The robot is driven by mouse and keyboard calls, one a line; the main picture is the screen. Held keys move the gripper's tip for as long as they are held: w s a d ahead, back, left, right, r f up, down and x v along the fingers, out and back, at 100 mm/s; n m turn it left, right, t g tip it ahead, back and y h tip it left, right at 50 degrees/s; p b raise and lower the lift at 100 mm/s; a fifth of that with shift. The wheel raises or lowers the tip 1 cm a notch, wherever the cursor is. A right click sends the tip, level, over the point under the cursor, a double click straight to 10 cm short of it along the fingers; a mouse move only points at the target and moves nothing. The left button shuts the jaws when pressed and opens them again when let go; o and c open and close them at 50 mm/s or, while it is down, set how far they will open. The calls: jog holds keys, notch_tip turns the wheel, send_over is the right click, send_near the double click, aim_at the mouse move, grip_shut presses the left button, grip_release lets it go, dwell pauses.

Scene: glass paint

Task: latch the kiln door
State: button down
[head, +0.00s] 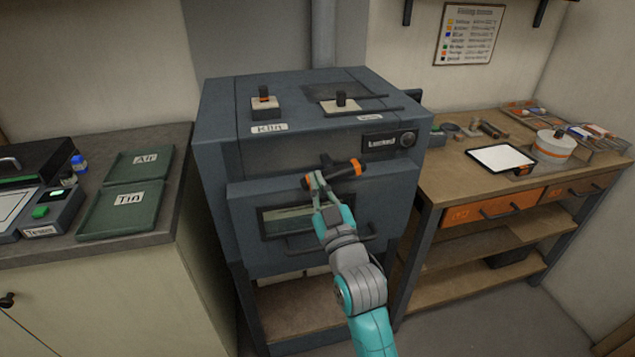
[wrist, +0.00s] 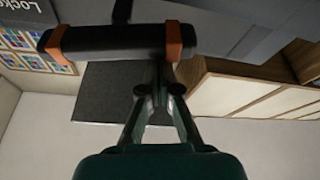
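The grey kiln (head: 215,125) stands in the middle of the head view. My gripper (head: 315,178) is at the bar's left end in the head view.
A door pull bar (head: 370,236) sits low on the door. Two switches stand on the kiln top. A left counter (head: 150,245) holds green trays; a right workbench (head: 450,180) holds tools and a white pot.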

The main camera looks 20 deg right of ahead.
jog(key=shift+f+n+y, duration=0.2)
jog(key=shift+n+y, duration=0.2)
jog(key=shift+n, duration=0.3)
dwell(0.5)
jog(key=f+n+g+y, duration=0.1)
jog(key=n, duration=0.4)
jog(key=d+f+n+g+y, duration=0.1)
jog(key=f+n+g, duration=0.1)
jog(key=n, duration=0.3)
jog(key=d+f+n+g+y, duration=0.1)
jog(key=n, duration=0.4)
jog(key=shift+d+f, duration=0.15)
jog(key=shift+f, duration=0.1)
jog(key=shift+d, duration=0.1)
dwell(0.5)
